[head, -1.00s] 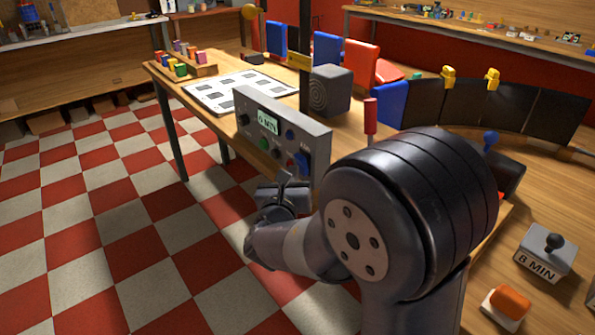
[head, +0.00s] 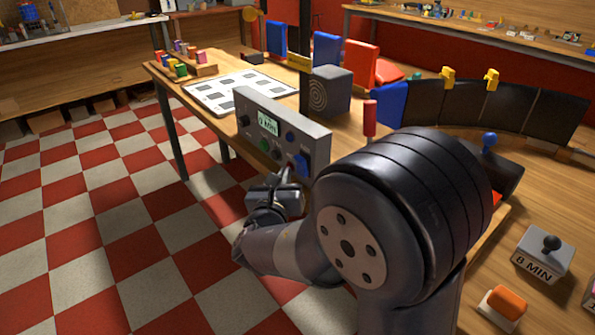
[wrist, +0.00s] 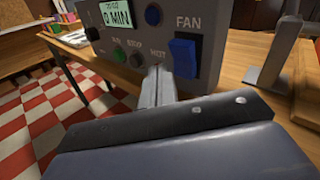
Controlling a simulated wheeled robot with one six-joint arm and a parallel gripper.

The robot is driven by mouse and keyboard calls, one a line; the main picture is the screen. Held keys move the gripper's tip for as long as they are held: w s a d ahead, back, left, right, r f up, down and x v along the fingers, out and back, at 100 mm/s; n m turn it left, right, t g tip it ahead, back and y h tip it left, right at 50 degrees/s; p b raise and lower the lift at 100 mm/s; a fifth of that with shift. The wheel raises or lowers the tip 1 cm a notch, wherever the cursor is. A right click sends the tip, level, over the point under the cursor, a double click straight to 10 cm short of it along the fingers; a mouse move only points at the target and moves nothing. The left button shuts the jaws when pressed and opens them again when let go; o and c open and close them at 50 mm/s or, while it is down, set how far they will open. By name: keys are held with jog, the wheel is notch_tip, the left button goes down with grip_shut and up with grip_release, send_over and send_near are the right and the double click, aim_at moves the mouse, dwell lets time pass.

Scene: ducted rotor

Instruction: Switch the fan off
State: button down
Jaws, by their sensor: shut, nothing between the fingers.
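The grey control panel (head: 275,120) stands at the table's near edge, with a small display, round knobs and a blue switch. In the wrist view the blue rocker switch (wrist: 184,57) sits under the label FAN on the panel (wrist: 208,30). My gripper (wrist: 157,80) is shut and empty, its fingertips just left of and near the blue switch. I cannot tell whether they touch the panel. In the head view my gripper (head: 287,172) is in front of the panel's lower right, below the blue switch (head: 300,164).
A grey speaker-like box (head: 329,92) and a red upright handle (head: 370,118) stand behind the panel. A box marked 8 MIN (head: 541,254) and an orange button (head: 508,302) are at the right. The checkered floor (head: 110,240) at the left is clear.

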jog(key=s+a+r+p, duration=0.1)
jog(key=s+a+r, duration=0.1)
jog(key=a, duration=0.1)
jog(key=shift+s+a+p, duration=0.15)
jog(key=shift+p, duration=0.2)
jog(key=shift+f, duration=0.15)
jog(key=s+a+r+p, duration=0.1)
jog(key=s+a+p, duration=0.1)
jog(key=a, duration=0.1)
jog(key=shift+r+p, duration=0.3)
jog(key=shift+r, duration=0.1)
dwell(0.4)
jog(key=shift+w+d, duration=0.1)
